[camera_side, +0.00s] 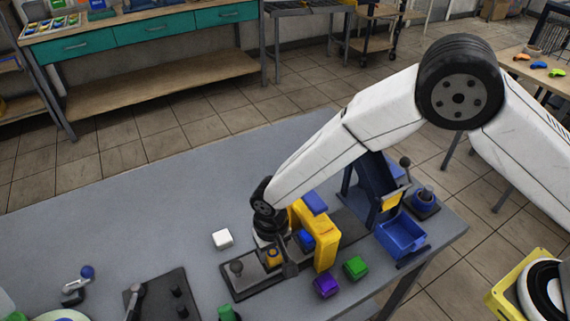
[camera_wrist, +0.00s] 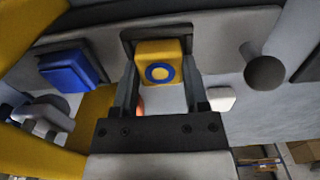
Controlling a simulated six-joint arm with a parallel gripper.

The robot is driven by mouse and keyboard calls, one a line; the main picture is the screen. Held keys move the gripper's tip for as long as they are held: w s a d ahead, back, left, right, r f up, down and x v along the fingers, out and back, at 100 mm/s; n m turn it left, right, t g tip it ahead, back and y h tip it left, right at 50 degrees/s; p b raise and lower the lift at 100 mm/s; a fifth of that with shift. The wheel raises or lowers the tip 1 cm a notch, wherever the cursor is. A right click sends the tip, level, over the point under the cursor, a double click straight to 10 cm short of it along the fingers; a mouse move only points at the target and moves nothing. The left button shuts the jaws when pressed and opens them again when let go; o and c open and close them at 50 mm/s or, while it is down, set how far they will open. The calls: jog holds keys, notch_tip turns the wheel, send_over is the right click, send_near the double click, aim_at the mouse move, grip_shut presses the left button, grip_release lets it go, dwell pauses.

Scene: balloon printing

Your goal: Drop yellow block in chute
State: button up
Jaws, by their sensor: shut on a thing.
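My gripper (camera_wrist: 160,80) is shut on the yellow block (camera_wrist: 160,62), one finger on each side; a blue ring marks the block's face. In the side view my gripper (camera_side: 272,250) points down over the dark base plate, with the yellow block (camera_side: 275,258) low between the fingers. I cannot tell whether the block touches the plate. A dark blue sloped stand (camera_side: 368,190), which looks like the chute, is to the right, beyond the yellow arch. A blue open bin (camera_side: 402,234) sits at its front.
The yellow arch (camera_side: 325,240) stands just right of my gripper, with a blue block (camera_side: 305,238) by it. Purple (camera_side: 326,285) and green (camera_side: 356,267) blocks lie in front. A white block (camera_side: 222,238) lies left. The table's back left is clear.

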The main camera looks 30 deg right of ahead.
jog(key=shift+r, duration=0.8)
dwell(0.5)
jog(key=shift+r, duration=2.95)
jog(key=shift+r, duration=0.1)
jog(key=shift+r, duration=0.55)
notch_tip(320, 180, up, 18)
jog(key=w+d, duration=0.4)
jog(key=d, duration=1)
jog(key=w+d, duration=0.3)
jog(key=d, duration=1.1)
jog(key=f, duration=0.2)
jog(key=d+f, duration=0.1)
jog(key=f, duration=0.2)
